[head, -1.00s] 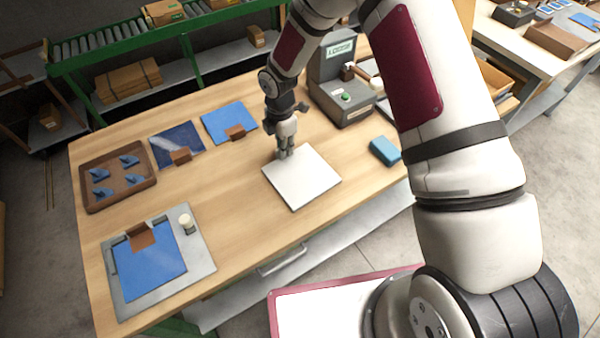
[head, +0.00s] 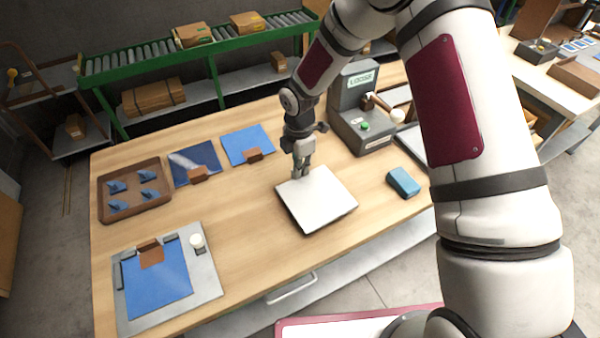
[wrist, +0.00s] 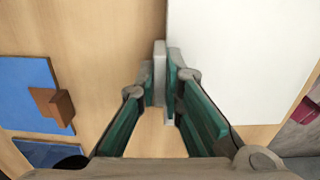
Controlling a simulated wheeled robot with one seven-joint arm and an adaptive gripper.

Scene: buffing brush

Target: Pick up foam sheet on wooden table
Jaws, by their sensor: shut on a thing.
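The foam sheet (head: 318,202) is a flat white square at the middle of the wooden table (head: 250,270). In the head view my gripper (head: 301,174) points down at its far edge. In the wrist view the sheet (wrist: 240,60) fills the upper right, and my gripper (wrist: 165,80) has its pads closed together at the sheet's left edge. My gripper is shut on the foam sheet. A dark band shows along the sheet's near edges; how far it is off the table is hard to tell.
A blue block (head: 403,182) lies right of the sheet. A grey machine (head: 360,115) stands behind it. At left are a brown tray (head: 134,208) with blue pieces, blue sheets (head: 247,144) with brown blocks, and a grey fixture plate (head: 208,275). Bare wood lies between.

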